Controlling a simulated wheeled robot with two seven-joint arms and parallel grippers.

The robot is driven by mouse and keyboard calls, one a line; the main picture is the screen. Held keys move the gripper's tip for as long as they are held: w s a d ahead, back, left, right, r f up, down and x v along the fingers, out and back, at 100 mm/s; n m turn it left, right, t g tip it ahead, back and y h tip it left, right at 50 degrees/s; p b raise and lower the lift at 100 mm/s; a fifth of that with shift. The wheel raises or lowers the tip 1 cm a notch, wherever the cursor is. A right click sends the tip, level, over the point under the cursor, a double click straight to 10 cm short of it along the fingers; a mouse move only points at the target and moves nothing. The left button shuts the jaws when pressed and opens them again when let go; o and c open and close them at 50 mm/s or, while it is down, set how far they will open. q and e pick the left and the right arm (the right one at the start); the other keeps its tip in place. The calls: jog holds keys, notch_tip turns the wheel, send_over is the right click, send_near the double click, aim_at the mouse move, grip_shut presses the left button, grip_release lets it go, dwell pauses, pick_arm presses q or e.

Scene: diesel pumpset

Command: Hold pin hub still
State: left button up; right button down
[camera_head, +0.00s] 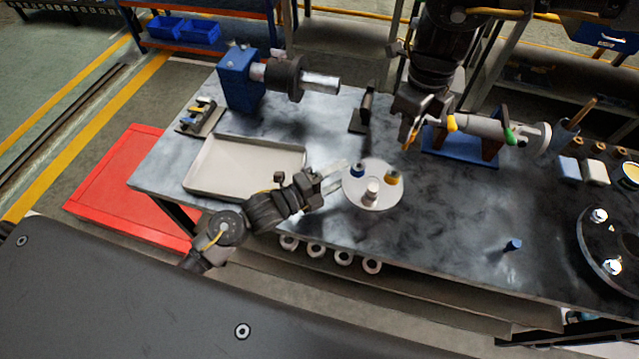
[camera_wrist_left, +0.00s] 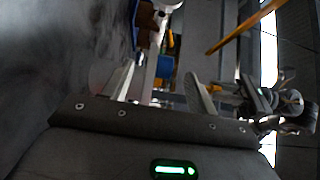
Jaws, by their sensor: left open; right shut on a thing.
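The pin hub (camera_head: 375,203) is a pale round disc on the dark tabletop, with a silver centre post (camera_head: 372,188), a blue pin (camera_head: 358,170) and a yellow pin (camera_head: 393,177). My left gripper (camera_head: 337,178) is open at the hub's left rim; I cannot tell whether its fingers touch it. In the left wrist view the two fingers (camera_wrist_left: 162,88) stand apart, with a blue piece beyond them. My right gripper (camera_head: 411,130) is above the table, behind and right of the hub. It is shut on a small orange thing, mostly hidden by the fingers.
A pale tray (camera_head: 245,183) lies left of the hub. A blue block with a shaft (camera_head: 240,80) stands behind it. A shaft on a blue stand (camera_head: 460,149) is at the back right. A blue peg (camera_head: 513,244) stands at the front right. A dark round flange (camera_head: 612,235) is far right.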

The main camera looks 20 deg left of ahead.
aim_at(351, 171)
pick_arm(q)
jog(key=shift+x, duration=2.65)
jog(key=shift+c, duration=0.2)
jog(key=shift+c, duration=1)
grip_shut()
